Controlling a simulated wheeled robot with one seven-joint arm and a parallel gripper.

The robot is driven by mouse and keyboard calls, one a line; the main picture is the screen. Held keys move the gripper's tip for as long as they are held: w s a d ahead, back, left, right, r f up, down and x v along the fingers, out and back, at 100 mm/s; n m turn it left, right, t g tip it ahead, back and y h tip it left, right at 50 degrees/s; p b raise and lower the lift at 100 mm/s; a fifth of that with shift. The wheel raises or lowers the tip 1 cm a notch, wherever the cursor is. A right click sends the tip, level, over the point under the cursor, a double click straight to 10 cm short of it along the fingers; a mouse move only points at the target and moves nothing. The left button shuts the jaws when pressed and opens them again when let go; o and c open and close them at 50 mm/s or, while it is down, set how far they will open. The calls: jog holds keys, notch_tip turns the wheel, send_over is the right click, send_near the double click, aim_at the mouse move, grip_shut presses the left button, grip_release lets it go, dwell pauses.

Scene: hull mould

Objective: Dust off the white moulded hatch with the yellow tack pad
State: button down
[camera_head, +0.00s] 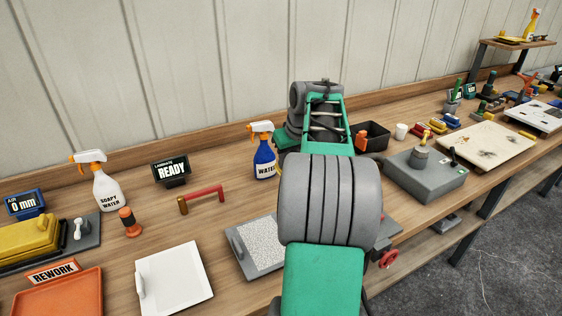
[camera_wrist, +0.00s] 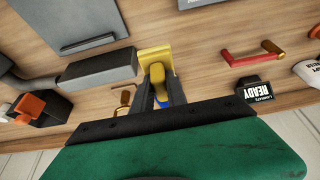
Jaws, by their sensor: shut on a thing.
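The white moulded hatch (camera_head: 178,278) lies flat on the bench at the lower left in the head view, with a small white handle at its left side. In the head view my arm hides the gripper and pad.
A speckled grey panel (camera_head: 262,246) lies right of the hatch. A red handle (camera_head: 204,194), a READY sign (camera_head: 171,171), a blue water bottle (camera_head: 264,152) and a soapy water bottle (camera_head: 104,184) stand behind. An orange REWORK tray (camera_head: 62,296) is left of the hatch.

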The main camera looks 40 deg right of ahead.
jog(key=c, duration=1.8)
grip_release()
jog(key=shift+c, duration=0.2)
grip_shut()
